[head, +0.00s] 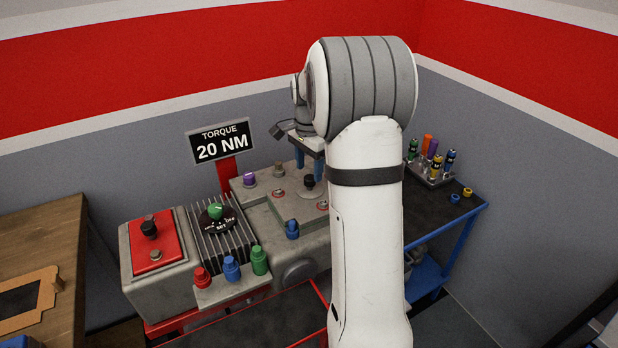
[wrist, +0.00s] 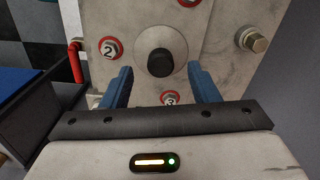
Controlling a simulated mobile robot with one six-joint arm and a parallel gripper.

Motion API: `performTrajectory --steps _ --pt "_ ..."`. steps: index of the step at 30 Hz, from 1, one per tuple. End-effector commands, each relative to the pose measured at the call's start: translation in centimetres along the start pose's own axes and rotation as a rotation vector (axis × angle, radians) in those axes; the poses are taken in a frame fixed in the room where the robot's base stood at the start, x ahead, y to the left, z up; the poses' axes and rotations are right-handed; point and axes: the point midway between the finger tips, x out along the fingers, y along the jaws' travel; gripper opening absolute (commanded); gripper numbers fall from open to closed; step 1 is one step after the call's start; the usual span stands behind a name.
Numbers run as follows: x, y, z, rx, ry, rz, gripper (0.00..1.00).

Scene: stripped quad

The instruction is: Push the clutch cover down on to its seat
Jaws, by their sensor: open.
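The clutch cover appears to be the round grey disc (wrist: 140,80) with a black knob (wrist: 160,62) at its centre, on the grey engine casing. The black knob also shows in the head view (head: 309,182). Red-ringed numbered bolts surround the disc; 2 (wrist: 109,48) and 3 (wrist: 170,98) are readable. My gripper (wrist: 160,74) is open and empty, its blue fingers apart on either side of the knob in the picture. In the head view my gripper (head: 308,156) is above the casing, partly hidden by my arm. I cannot tell whether the disc is fully seated.
A hex bolt (wrist: 251,39) sticks up right of the disc. A purple-capped part (head: 249,180) and a blue-capped one (head: 292,228) stand on the casing. The torque sign (head: 222,144) is behind. A socket rack (head: 432,172) stands on the dark cart (head: 440,208) at right.

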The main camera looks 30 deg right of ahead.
Motion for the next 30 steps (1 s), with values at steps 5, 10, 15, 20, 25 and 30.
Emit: performTrajectory --steps 5,10,15,20,25,30 --pt "-2.5 0.0 0.0 0.0 0.001 -0.002 0.55" --pt "-3.2 0.0 0.0 0.0 0.0 0.0 0.55" --pt "-3.2 0.0 0.0 0.0 0.0 0.0 0.55" --pt "-3.2 0.0 0.0 0.0 0.0 0.0 0.55" --pt "-3.2 0.0 0.0 0.0 0.0 0.0 0.55" --pt "-4.6 1.3 2.4 -0.105 0.012 -0.019 0.55"
